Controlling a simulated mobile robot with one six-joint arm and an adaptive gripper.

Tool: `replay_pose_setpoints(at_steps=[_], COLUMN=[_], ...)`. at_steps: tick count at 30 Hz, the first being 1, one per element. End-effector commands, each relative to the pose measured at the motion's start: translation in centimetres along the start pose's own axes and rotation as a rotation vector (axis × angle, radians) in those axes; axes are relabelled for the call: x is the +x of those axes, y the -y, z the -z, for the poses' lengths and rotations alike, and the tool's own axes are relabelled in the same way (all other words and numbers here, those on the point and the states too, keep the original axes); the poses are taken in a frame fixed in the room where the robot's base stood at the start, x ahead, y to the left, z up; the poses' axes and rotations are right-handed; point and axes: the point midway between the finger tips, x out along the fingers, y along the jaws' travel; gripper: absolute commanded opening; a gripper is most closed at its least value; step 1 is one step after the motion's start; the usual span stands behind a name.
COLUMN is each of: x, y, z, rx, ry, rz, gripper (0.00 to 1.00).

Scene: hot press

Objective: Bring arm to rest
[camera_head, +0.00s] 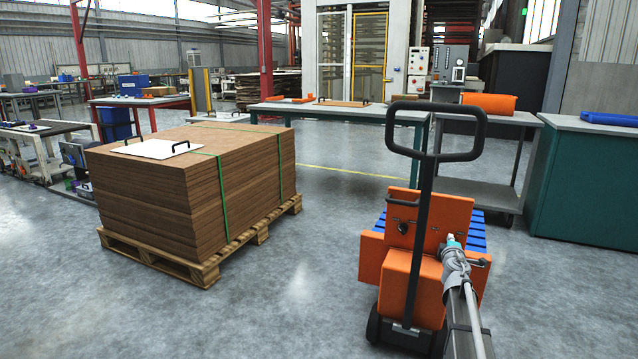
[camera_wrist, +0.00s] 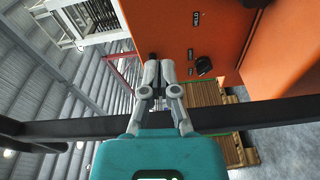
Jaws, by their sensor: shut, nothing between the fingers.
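My gripper (camera_wrist: 158,72) is in the wrist view, its two grey fingers close together in front of its teal body. It holds nothing. In the head view my arm reaches up from the bottom right, and its end is close to the orange pallet truck (camera_head: 420,265). The truck's black handle (camera_head: 424,190) stands upright just left of my arm. In the wrist view a black bar (camera_wrist: 60,129) crosses behind the gripper, and the truck's orange panel (camera_wrist: 200,40) with a black knob is beside the fingers. I cannot tell whether the gripper touches the truck.
A pallet (camera_head: 165,262) bears a strapped stack of brown boards (camera_head: 190,195) at left, with a white handled plate (camera_head: 157,148) on top. A long table (camera_head: 330,110) and a teal cabinet (camera_head: 575,185) stand behind. The grey floor (camera_head: 300,300) between stack and truck is clear.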

Motion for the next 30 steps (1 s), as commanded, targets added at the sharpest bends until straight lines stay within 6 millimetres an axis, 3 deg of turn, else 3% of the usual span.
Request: replay_pose_setpoints(at_steps=[1,7,16,23,30], x=[-1.5,-5.8,-14.2,-22.4,-31.6], y=[-0.9,-1.0,1.8,4.8,6.9], z=[0.2,-0.2,0.7,3.5,7.6], rx=[0.057,0.285,0.591,0.77,0.878], ry=[0.047,0.252,0.547,0.749,0.915], rz=[0.004,0.061,0.275,0.534,0.852], gripper=[0.0,0.0,0.0,0.0,0.0])
